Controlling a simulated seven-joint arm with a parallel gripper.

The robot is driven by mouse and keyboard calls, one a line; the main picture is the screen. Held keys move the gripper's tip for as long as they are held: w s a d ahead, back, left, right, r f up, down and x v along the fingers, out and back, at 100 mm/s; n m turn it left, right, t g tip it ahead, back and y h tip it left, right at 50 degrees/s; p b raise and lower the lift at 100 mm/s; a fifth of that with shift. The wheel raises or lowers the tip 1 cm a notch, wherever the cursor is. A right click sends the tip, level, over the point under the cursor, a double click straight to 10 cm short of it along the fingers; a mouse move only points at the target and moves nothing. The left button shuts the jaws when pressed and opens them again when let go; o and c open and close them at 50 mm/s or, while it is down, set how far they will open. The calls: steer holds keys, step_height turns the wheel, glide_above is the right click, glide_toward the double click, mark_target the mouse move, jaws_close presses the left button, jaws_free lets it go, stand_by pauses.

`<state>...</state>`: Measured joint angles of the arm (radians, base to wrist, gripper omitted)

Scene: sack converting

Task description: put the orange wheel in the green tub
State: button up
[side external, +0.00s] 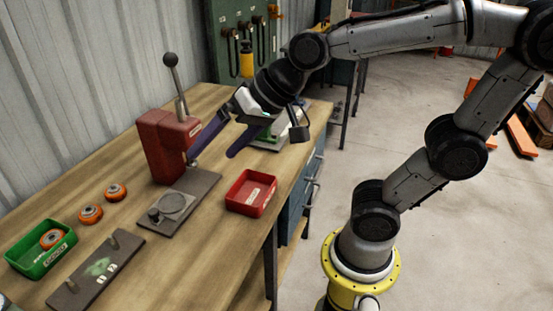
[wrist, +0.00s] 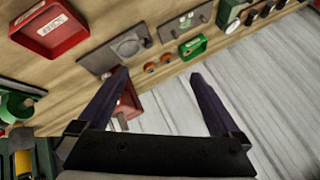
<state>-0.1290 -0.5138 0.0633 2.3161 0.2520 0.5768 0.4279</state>
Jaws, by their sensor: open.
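The green tub (side external: 29,262) sits at the left end of the bench, with an orange wheel (side external: 52,239) inside it. Two more orange wheels lie on the bench beside the tub, a nearer one (side external: 90,213) and a farther one (side external: 115,192). The wrist view also shows the green tub (wrist: 193,46) and the two loose wheels (wrist: 150,67) beyond the fingertips. My gripper (side external: 212,155) is open, raised above the bench by the red press, apart from the wheels. Its two dark fingers spread wide in the wrist view (wrist: 158,74), with nothing between them in grip.
The red lever press (side external: 163,147) stands close to my fingers, its grey base plate (side external: 196,186) in front. A red tray (side external: 237,206) is at the bench's front edge. A dark plate with pegs (side external: 75,286) lies beside the tub. A corrugated wall runs behind the bench.

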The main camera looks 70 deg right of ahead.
steer(key=s+d+f+n+g+h, duration=0.1)
steer(key=s+d+f+n, duration=0.1)
steer(key=s, duration=0.3)
steer(key=s+d+f+n+g+h, duration=0.1)
steer(key=s+d+f+n, duration=0.1)
steer(key=s, duration=0.4)
steer(key=d+n, duration=0.1)
steer(key=d, duration=0.1)
steer(key=shift+s+d+f+h, duration=0.25)
steer(key=shift+d+f+h, duration=0.05)
steer(key=shift+d, duration=0.05)
